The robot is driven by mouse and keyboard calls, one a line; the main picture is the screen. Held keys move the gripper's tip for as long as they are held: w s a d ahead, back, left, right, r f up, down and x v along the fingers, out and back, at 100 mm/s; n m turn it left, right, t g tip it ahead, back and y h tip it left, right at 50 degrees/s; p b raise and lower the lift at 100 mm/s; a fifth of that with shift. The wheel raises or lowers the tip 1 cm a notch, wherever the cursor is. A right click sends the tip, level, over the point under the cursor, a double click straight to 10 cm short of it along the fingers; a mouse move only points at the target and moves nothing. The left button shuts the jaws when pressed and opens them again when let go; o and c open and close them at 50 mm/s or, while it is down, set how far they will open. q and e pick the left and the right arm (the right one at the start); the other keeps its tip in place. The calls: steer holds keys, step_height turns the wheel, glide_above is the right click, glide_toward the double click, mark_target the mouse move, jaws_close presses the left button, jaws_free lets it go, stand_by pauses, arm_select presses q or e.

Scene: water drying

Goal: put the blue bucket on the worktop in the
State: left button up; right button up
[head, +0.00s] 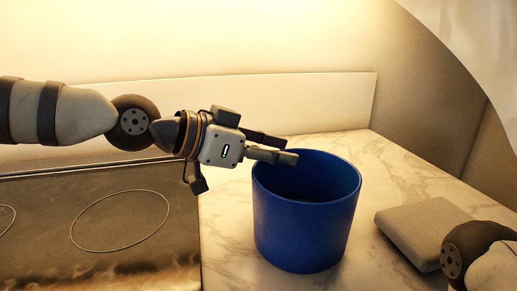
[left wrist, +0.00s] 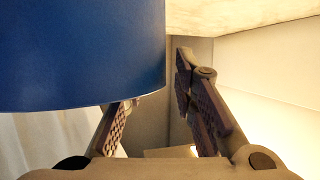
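The blue bucket (head: 303,232) stands upright on the pale marbled worktop (head: 228,250), right of the dark cooktop. My left gripper (head: 288,148) reaches in from the left, with its fingertips at the bucket's left rear rim. Its two fingers are apart. In the left wrist view the bucket (left wrist: 80,55) fills the upper left and hides the tip of the left finger; the other finger (left wrist: 200,100) is to the right of the bucket's edge. I cannot tell whether either finger touches the rim. The right gripper is out of view.
A dark cooktop (head: 110,230) with ring marks lies at the left. A grey flat block (head: 415,235) lies on the worktop right of the bucket, close to my right arm. A low white backsplash (head: 300,110) runs behind the bucket. A white curved shape (head: 470,35) hangs at the upper right.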

arm_select(q)
steer(key=v, duration=1.2)
steer(key=shift+p, duration=0.45)
steer(key=shift+f, duration=0.1)
